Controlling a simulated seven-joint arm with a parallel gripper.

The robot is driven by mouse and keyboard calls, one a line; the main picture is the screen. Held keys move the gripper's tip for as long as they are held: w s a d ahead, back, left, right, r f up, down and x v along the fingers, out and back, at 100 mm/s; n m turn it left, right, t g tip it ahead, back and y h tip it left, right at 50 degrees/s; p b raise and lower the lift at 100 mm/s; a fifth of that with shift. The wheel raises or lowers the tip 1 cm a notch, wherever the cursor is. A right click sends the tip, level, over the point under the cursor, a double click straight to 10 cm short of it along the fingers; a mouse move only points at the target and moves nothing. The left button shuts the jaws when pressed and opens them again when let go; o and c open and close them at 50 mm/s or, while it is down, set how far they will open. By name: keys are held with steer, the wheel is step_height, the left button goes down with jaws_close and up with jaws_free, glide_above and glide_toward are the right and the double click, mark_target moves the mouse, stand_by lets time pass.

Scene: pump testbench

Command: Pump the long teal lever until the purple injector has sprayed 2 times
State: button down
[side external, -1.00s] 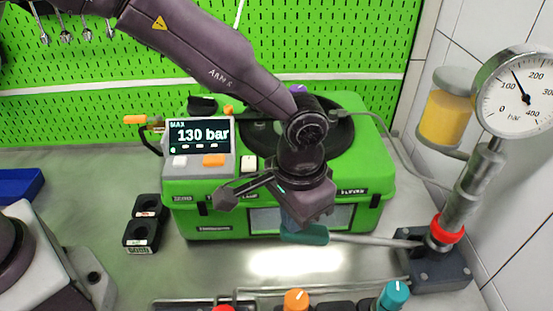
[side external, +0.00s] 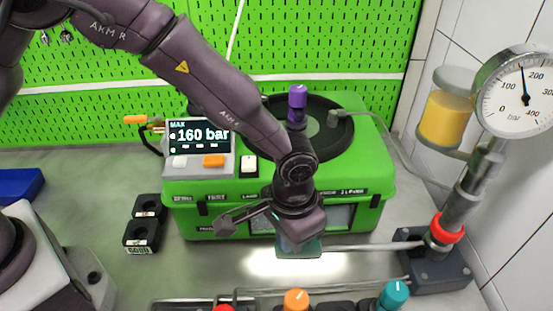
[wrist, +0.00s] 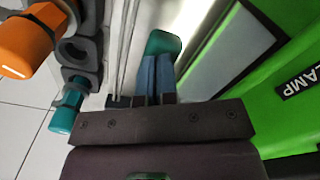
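The teal lever (side external: 300,250) reaches left from the dark pump base (side external: 440,268), its grey rod lying nearly level. My gripper (side external: 297,245) is directly over its handle, pointing down. In the wrist view, my two blue fingers (wrist: 157,75) are together, with the teal handle (wrist: 163,42) showing just beyond their tips; they appear to touch it from above, not around it. The purple injector (side external: 297,97) stands upright over the dark round dish on the green testbench (side external: 180,220). No spray shows. The display (side external: 200,135) reads MAX 160 bar.
The gauge (side external: 520,95) needle points between 100 and 200. Orange (side external: 296,299) and teal (side external: 394,294) knobs stand along the front, close to the lever. Black blocks (side external: 142,235) sit left of the bench. A tiled wall is at the right.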

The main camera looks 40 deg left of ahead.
steer(key=shift+f, duration=0.6)
steer(key=shift+s, duration=0.1)
steer(key=shift+r, duration=0.1)
steer(key=shift+w+d+r, duration=0.15)
steer(key=shift+r, duration=1.6)
steer(key=shift+w+d+r, duration=0.1)
steer(key=shift+w+r, duration=0.05)
steer(key=shift+r, duration=1.55)
steer(key=shift+f, duration=0.1)
steer(key=shift+s+a+f, duration=0.15)
steer(key=shift+f, duration=1.6)
steer(key=shift+s+a+f, duration=0.15)
steer(key=shift+f, duration=1.6)
steer(key=shift+w+d+r, duration=0.15)
steer(key=shift+r, duration=1.6)
steer(key=shift+w+d+r, duration=0.15)
steer(key=shift+r, duration=1.75)
